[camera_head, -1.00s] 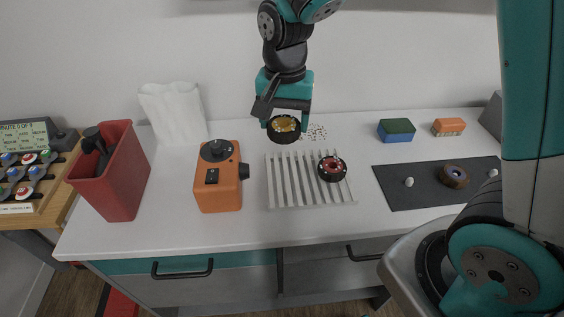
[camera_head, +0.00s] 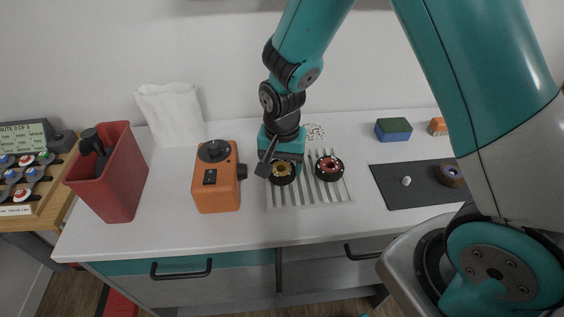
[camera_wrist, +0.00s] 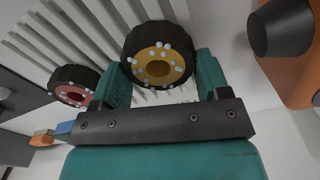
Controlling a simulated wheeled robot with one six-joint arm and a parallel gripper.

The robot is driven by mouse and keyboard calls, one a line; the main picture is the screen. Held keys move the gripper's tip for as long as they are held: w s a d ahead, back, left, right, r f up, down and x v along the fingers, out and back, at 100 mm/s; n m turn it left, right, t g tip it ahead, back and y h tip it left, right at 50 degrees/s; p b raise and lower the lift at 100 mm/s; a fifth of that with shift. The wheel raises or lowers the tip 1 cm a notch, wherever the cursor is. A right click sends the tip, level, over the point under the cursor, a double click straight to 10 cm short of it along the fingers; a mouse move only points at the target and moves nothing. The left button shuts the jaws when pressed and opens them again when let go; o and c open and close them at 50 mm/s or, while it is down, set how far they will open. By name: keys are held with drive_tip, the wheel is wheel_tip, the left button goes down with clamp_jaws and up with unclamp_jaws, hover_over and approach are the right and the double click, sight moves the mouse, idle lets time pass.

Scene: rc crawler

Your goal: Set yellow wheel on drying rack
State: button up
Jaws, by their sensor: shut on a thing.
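The yellow wheel (camera_head: 282,172), a black tyre with a yellow hub, is at the left part of the white slatted drying rack (camera_head: 310,199). In the wrist view the yellow wheel (camera_wrist: 158,61) sits between the fingers of my gripper (camera_wrist: 163,80), and whitish dots cover its hub. My gripper (camera_head: 282,167) is shut on it. The rack slats (camera_wrist: 85,33) show behind it in the wrist view. I cannot tell whether the wheel touches the slats. The red wheel (camera_head: 329,167) lies on the rack just right of it, and also shows in the wrist view (camera_wrist: 72,94).
An orange box with a black knob (camera_head: 216,178) stands close left of the rack. A red bin (camera_head: 111,176) is further left. A dark mat (camera_head: 408,193) with a purple-hubbed wheel (camera_head: 449,175) lies right. A blue-green sponge (camera_head: 393,129) and orange brush (camera_head: 437,126) lie behind.

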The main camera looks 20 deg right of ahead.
drive_tip(key=shift+f, duration=0.15)
drive_tip(key=o, duration=0.6)
drive_tip(key=shift+o, duration=0.2)
wheel_tip(320, 180, up, 12)
drive_tip(key=s+a+r+n+y, duration=0.2)
drive_tip(key=s+r+n, duration=0.2)
drive_tip(key=s+n, duration=0.3)
drive_tip(key=s+a+r+n+y, duration=0.2)
drive_tip(key=s+r+n, duration=0.3)
drive_tip(key=s, duration=0.7)
drive_tip(key=shift+s+a+n+b, duration=0.2)
drive_tip(key=shift+a+n+b, duration=0.25)
drive_tip(key=shift+n, duration=0.45)
